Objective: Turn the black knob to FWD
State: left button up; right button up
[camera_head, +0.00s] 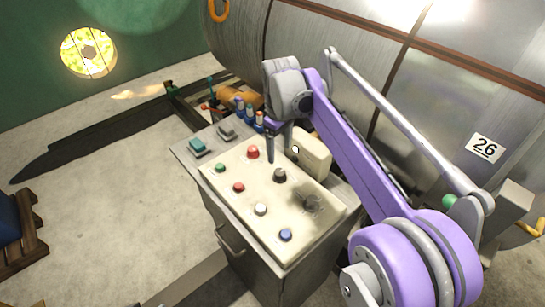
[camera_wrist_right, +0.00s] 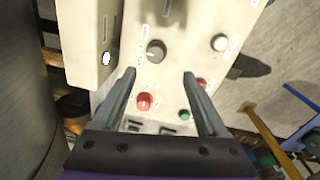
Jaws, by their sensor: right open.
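The black knob (camera_head: 280,175) is a small round dark knob on the pale sloped panel (camera_head: 230,201) of a control cabinet. In the right wrist view the black knob (camera_wrist_right: 156,50) sits just beyond the fingertips, roughly between their lines, with a light mark on its left side. Lettering beside it is too small to read. My right gripper (camera_head: 270,158) points down over the panel, close to the knob on its far side. In the wrist view the right gripper (camera_wrist_right: 159,74) is open, with nothing between its fingers. My left gripper is out of view.
A red button (camera_head: 253,152) is close to the gripper. Green (camera_head: 219,167), white (camera_head: 261,209) and blue (camera_head: 285,234) buttons are on the panel. A cream box (camera_head: 310,153) stands right beside the knob. A large metal tank (camera_head: 400,80) is behind. Open floor lies left.

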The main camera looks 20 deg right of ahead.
aim_at(280, 171)
jog(key=f, duration=0.3)
jog(key=w+f, duration=0.1)
jog(key=f, duration=0.6)
jog(key=shift+w+d+f+b, duration=0.15)
jog(key=shift+d+f+b, duration=0.1)
jog(key=shift+d+b, duration=0.15)
jog(key=shift+c, duration=0.2)
grip_shut()
